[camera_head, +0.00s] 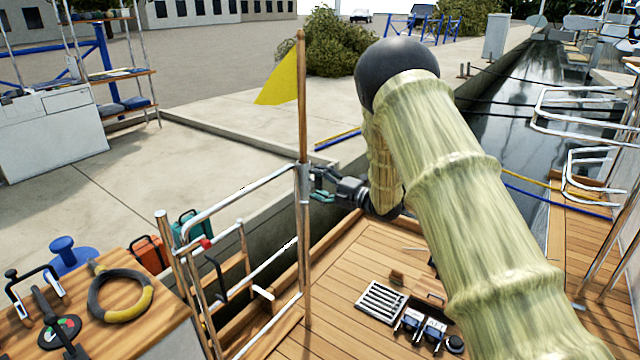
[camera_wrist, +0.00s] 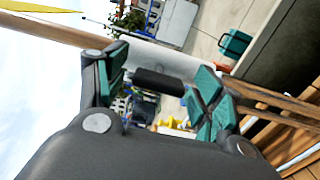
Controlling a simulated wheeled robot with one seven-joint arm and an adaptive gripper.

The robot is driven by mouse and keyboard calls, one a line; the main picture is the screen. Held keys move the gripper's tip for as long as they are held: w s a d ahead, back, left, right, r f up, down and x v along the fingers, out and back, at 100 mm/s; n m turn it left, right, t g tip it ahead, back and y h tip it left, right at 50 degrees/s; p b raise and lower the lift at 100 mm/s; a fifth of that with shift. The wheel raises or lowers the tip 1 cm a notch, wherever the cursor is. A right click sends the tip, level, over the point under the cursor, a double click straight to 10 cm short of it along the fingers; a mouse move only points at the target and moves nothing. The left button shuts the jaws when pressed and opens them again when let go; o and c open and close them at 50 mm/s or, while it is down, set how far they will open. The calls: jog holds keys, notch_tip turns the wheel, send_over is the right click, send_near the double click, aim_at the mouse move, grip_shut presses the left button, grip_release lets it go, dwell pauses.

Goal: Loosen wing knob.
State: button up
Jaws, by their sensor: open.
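The wing knob (camera_wrist: 158,82) shows in the wrist view as a short dark bar in front of a pale metal tube. My gripper (camera_wrist: 160,88) is open, with one green-padded finger on each side of the knob and gaps between pads and knob. In the head view my gripper (camera_head: 322,184) is beside the metal socket (camera_head: 303,186) of the flagstaff, on its right side. I cannot make out the knob in that view. The wooden flagstaff (camera_head: 301,95) stands upright in the socket and carries a yellow flag (camera_head: 279,79).
Metal rails (camera_head: 240,193) run left of the socket. A grating (camera_head: 381,301) lies on the wooden deck (camera_head: 345,262), which is partly clear. Teal (camera_head: 187,226) and orange (camera_head: 149,252) cases stand behind the rails.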

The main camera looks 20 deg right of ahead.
jog(key=v, duration=1.1)
jog(key=shift+s+d, duration=0.3)
jog(key=s+a+f+m+g+h, duration=0.15)
jog(key=s+f+m+h, duration=0.4)
jog(key=f, duration=0.75)
jog(key=s+a+f+m+g+h, duration=0.1)
jog(key=s+a+f+m+h, duration=0.1)
jog(key=s+f+m, duration=0.8)
jog(key=s+a+f+m+g+h, duration=0.1)
jog(key=s+a+f+m+g, duration=0.15)
jog(key=s+f, duration=0.7)
jog(key=s+a+f+m+g+h, duration=0.2)
jog(key=s+f+m+g, duration=0.2)
jog(key=s+f, duration=0.55)
jog(key=s+a+r+m+g, duration=0.1)
jog(key=s+a+m+g, duration=0.15)
jog(key=s, duration=0.75)
jog(key=s+a+r+m+g, duration=0.1)
jog(key=s+m+g, duration=0.15)
jog(key=s, duration=0.75)
notch_tip(320, 180, up, 23)
jog(key=p, duration=2.3)
jog(key=shift+n+p, duration=0.35)
jog(key=shift+n, duration=0.05)
